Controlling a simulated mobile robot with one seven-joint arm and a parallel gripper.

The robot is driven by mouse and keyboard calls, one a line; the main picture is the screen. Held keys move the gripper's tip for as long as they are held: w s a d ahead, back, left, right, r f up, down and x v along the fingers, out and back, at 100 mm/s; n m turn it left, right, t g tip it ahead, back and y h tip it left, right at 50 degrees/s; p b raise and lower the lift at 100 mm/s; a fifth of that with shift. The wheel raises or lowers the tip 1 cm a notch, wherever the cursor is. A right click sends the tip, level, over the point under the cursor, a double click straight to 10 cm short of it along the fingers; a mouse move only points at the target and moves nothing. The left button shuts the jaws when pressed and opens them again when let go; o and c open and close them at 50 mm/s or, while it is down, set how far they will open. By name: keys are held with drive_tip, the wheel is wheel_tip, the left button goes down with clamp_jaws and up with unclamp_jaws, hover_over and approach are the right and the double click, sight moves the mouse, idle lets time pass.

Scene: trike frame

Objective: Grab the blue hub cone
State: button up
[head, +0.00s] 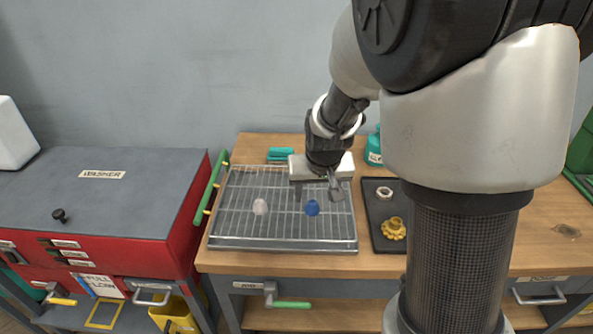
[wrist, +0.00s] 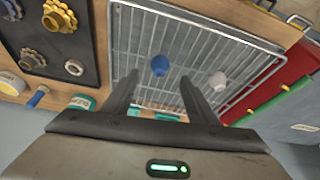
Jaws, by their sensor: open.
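The blue hub cone (head: 312,207) sits on a wire rack (head: 240,225) set in a metal tray on the wooden bench. In the wrist view the blue hub cone (wrist: 160,65) lies ahead of my gripper, in line with the space between the fingers. My gripper (head: 317,192) is above the rack near the blue cone, open and empty. Its two fingers also show in the wrist view (wrist: 158,88), spread apart and not touching the cone. A white cone (head: 260,206) stands to the left on the same rack; it also shows in the wrist view (wrist: 217,80).
A dark tray (head: 375,215) right of the rack holds a yellow knobbed part (head: 393,229) and a pale ring (head: 384,192). A red washer cabinet (head: 190,220) with a green handle (head: 212,185) stands left. Teal items lie behind the rack.

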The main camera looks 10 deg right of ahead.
sight(313, 204)
drive_tip(key=b+x, duration=0.1)
drive_tip(key=x, duration=0.6)
drive_tip(key=shift+f, duration=0.15)
drive_tip(key=c, duration=1.2)
